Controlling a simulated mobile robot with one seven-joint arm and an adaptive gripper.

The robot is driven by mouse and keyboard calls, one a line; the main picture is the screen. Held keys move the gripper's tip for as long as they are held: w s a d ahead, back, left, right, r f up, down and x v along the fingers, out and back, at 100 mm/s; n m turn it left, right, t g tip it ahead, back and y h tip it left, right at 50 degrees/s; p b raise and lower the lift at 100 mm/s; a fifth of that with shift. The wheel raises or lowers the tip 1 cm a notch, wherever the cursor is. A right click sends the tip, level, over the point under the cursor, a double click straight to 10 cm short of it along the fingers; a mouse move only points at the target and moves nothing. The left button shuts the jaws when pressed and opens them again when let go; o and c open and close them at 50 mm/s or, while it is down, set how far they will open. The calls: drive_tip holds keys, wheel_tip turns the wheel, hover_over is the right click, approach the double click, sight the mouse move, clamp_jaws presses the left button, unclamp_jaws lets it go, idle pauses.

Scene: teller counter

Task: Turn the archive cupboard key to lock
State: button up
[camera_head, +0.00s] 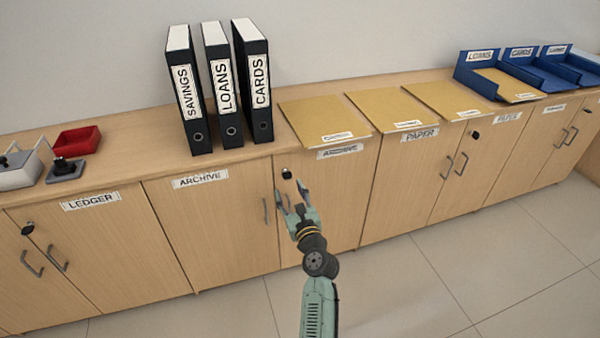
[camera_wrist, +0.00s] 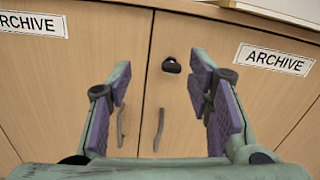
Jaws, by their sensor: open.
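The archive cupboard (camera_head: 215,230) is a light wood unit with two shut doors, each labelled ARCHIVE. Its black key (camera_head: 287,173) sits in the lock near the top of the right door. In the wrist view the key (camera_wrist: 171,65) shows between and beyond my fingers, its bow looking roughly level. My gripper (camera_head: 291,190) is open and empty, just below the key in the head view. In the wrist view my gripper (camera_wrist: 165,100) has its purple finger pads spread wide on both sides of the key, not touching it. The right door's handle is partly hidden by my gripper in the head view.
Black binders (camera_head: 217,90) and tan folders (camera_head: 322,120) stand and lie on the counter above. The ledger cupboard (camera_head: 100,250) is at left, the paper cupboard (camera_head: 395,190) at right. Two handles (camera_wrist: 138,128) hang below the key. The floor in front is clear.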

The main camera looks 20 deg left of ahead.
sight(288, 178)
drive_tip(key=shift+m+h, duration=0.3)
drive_tip(key=shift+m, duration=0.6)
drive_tip(key=w+a+f, duration=0.1)
drive_tip(key=w, duration=0.2)
drive_tip(key=w+a+f, duration=0.1)
drive_tip(key=w, duration=0.2)
drive_tip(key=w+a+f, duration=0.1)
drive_tip(key=w, duration=0.2)
drive_tip(key=shift+w+a, duration=0.25)
drive_tip(key=shift+a, duration=0.15)
drive_tip(key=shift+c, duration=0.4)
clamp_jaws()
